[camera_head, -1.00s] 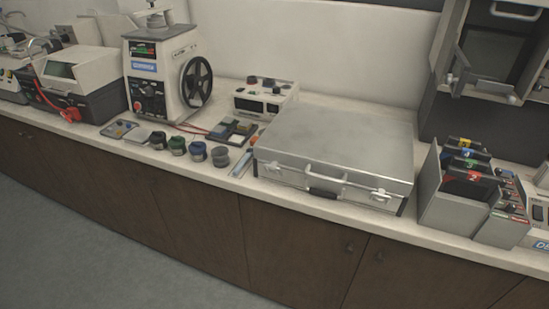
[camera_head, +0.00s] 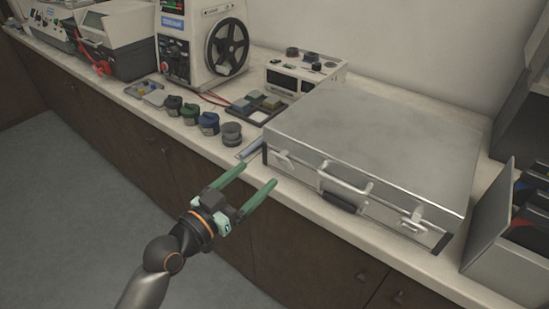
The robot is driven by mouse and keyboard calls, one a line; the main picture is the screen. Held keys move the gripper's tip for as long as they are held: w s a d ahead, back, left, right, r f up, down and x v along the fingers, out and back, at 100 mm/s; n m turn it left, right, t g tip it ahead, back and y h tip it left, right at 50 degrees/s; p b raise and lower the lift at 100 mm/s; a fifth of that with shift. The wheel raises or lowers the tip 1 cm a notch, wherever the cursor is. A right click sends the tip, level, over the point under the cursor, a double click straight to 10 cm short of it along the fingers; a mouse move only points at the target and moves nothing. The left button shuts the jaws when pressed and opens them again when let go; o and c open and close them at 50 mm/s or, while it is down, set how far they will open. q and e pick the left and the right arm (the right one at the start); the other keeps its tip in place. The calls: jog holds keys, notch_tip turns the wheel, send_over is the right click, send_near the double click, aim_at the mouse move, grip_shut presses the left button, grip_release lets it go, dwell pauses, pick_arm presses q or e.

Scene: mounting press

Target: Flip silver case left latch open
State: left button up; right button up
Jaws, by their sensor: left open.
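The silver case (camera_head: 375,140) lies flat and shut on the counter, its front with handle and latches facing me. Its left latch (camera_head: 282,158) is near the front left corner and looks closed, though it is small. The right latch (camera_head: 411,222) is near the front right corner. A light handle (camera_head: 343,183) sits between them. My left gripper (camera_head: 254,173) has green fingers spread open and empty. It is in front of the counter edge, to the lower left of the left latch and apart from it. My right gripper is not in view.
Several dark jars (camera_head: 208,123) stand on the counter left of the case. A white instrument (camera_head: 303,74) is behind its left side, and a machine with a black wheel (camera_head: 228,46) stands farther left. A grey folder rack (camera_head: 500,235) is close on the right.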

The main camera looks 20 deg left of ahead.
aim_at(277, 156)
pick_arm(q)
jog(key=x, duration=0.6)
jog(key=shift+w+d, duration=0.1)
jog(key=shift+w, duration=0.2)
jog(key=shift+w+d, duration=0.2)
jog(key=shift+w, duration=0.35)
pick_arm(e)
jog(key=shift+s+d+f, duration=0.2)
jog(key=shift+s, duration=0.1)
pick_arm(q)
jog(key=shift+c, duration=0.4)
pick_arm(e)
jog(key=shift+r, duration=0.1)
